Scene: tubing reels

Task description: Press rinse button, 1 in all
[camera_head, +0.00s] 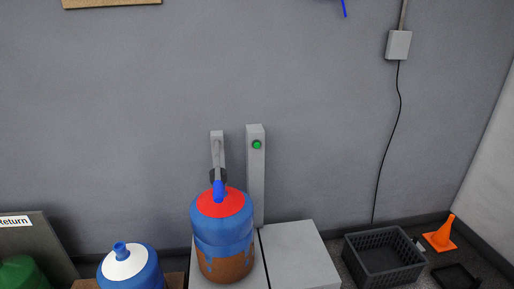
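A round green button (257,145) sits near the top of the front face of a light grey post (257,185). A shorter grey post with a pipe (217,145) stands just left of it, with a dark fitting (218,176) lower down. A large blue jug (222,240) with a red top and brown lower part stands upright on a grey block below this fitting. The jug's blue neck meets or overlaps the fitting; I cannot tell if they touch. Neither of my grippers is in view.
A second grey block (300,255) is bare on top. A black crate (382,258) and an orange cone (441,233) are on the floor at right. A white-topped blue jug (130,267), a green object (20,272) and a "Return" sign (14,221) are at left.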

